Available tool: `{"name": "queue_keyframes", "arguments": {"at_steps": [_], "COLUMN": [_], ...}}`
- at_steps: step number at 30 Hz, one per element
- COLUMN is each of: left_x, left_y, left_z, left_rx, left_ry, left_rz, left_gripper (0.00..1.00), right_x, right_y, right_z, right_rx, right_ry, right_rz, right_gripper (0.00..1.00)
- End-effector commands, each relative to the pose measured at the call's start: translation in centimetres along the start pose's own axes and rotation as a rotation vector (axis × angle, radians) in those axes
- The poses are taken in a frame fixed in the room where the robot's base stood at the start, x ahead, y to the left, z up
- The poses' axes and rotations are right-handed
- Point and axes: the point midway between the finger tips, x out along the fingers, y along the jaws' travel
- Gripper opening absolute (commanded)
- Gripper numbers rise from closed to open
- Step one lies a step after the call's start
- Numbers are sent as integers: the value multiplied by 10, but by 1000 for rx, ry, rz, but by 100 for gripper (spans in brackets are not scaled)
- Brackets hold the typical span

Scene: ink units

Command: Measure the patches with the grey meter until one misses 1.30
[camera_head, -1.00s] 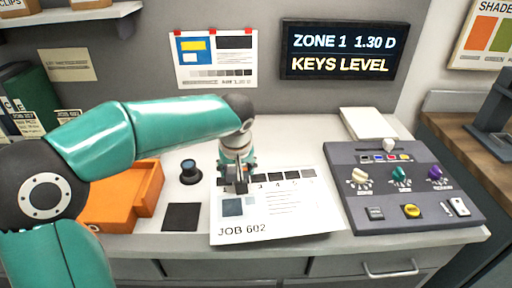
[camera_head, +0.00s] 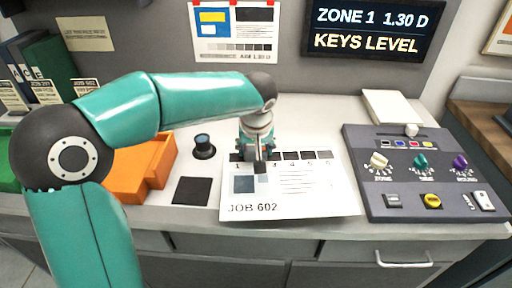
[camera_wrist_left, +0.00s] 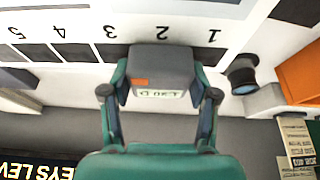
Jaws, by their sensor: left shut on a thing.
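The grey meter (camera_wrist_left: 162,70) is held between the fingers of my left gripper (camera_head: 259,150), which is shut on it. In the wrist view, its orange mark and small pale display show; the reading is small and unclear, perhaps 1.30 D. The meter covers the spot by number 2 on the patch row. Whether it touches the sheet I cannot tell. The JOB 602 sheet (camera_head: 290,208) lies flat with dark patches (camera_head: 307,155) along its far edge. A dark patch (camera_wrist_left: 110,52) by number 3 is uncovered. The wall display (camera_head: 372,30) reads ZONE 1 1.30 D, KEYS LEVEL. My right gripper is out of view.
A control console (camera_head: 425,175) with coloured knobs stands right of the sheet. A black square (camera_head: 192,191), a dark round knob-like piece (camera_head: 203,146) and an orange tray (camera_head: 135,183) lie to the left. A white stack (camera_head: 393,107) sits behind.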

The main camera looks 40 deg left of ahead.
Motion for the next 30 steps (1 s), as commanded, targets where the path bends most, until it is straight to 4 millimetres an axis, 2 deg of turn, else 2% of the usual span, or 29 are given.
{"name": "queue_keyframes", "arguments": {"at_steps": [30], "left_x": [4], "left_y": [-1], "left_z": [2], "left_rx": [-1], "left_ry": [1], "left_rz": [0], "left_gripper": [22], "right_x": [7], "right_y": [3], "right_z": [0], "right_rx": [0], "right_ry": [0], "right_rz": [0], "right_gripper": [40]}}
